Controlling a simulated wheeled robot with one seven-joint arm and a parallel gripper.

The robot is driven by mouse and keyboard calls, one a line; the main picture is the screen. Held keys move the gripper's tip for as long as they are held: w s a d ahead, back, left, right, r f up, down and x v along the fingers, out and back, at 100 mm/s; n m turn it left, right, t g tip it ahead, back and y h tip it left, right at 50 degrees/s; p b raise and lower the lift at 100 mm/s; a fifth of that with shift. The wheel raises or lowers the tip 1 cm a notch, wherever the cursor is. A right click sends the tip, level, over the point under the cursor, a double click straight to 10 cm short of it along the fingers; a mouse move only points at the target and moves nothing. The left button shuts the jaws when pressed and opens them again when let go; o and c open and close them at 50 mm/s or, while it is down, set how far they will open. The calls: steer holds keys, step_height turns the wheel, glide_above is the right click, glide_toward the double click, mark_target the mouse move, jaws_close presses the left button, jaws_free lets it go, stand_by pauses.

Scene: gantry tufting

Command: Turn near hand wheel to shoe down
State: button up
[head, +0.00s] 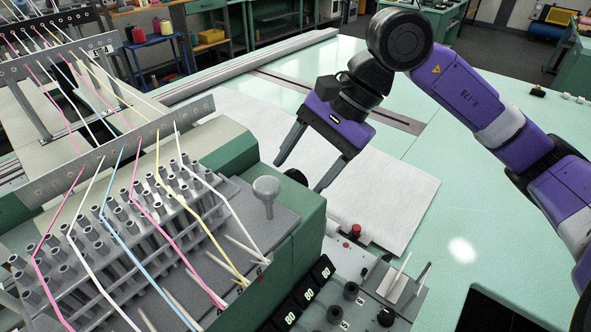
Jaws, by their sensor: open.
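My gripper (299,177) is open, reaching down from the upper right at the right side of the green machine head (309,215). A dark rounded part (295,176) shows between its two fingertips at the edge of the head. It looks like the near hand wheel, but most of it is hidden behind the head. I cannot tell whether the fingers touch it. I cannot pick out the shoe.
A grey knob (266,188) stands on the head, near tubes with coloured yarns (130,235). A control panel (340,290) with a red button (355,231) is at the front. White cloth (390,200) lies on the green table (450,215), which has free room at right.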

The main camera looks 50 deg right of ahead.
steer(key=shift+x, duration=0.95)
steer(key=c, duration=1.4)
steer(key=shift+f, duration=0.1)
steer(key=shift+f+b, duration=0.2)
steer(key=shift+b, duration=0.55)
